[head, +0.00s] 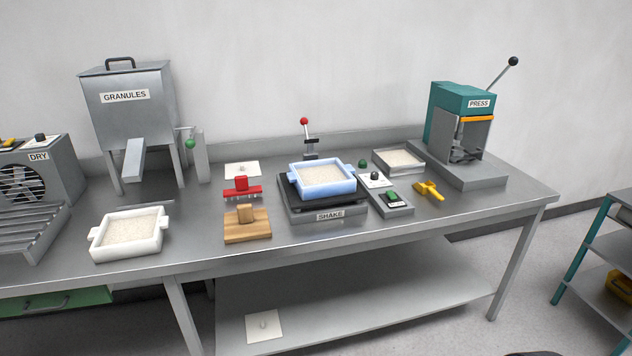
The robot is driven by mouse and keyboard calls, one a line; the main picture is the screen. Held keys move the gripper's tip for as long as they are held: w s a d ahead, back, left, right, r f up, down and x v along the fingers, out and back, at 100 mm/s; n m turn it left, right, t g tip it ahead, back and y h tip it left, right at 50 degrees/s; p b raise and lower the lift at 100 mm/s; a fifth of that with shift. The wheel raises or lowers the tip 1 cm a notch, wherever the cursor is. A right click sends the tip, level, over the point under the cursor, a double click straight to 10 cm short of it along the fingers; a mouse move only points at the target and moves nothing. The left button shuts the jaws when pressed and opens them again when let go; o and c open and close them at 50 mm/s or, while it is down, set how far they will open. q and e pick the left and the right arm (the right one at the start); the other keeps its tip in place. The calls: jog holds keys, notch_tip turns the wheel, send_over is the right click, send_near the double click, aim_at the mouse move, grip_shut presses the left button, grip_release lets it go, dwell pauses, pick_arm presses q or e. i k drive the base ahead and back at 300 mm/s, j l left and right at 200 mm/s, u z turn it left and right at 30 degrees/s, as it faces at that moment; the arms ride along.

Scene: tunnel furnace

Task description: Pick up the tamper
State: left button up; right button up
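A flat wooden block with an upright wooden grip, which looks like the tamper (247,225), lies on the steel bench near its front edge, left of the shaker. A red tool with a row of short spikes (241,190) lies just behind it. Behind that is a white square plate with a small knob (242,170). Neither of my grippers is in the head view, and nothing touches the tamper.
The shaker (330,216) holds a blue tray (345,187) of granules. A white tray (158,217) stands left of the tamper, below the granules hopper (128,105). The press (460,125) is at the right. Bare bench lies between white tray and tamper.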

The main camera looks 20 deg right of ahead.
aim_at(248, 223)
jog(key=i+j, duration=0.3)
jog(key=i, duration=0.15)
jog(key=i+j+u, duration=0.1)
jog(key=i+j, duration=0.5)
jog(key=i, duration=0.25)
jog(key=i+j+u, duration=0.1)
jog(key=i+j, duration=0.2)
jog(key=i, duration=0.15)
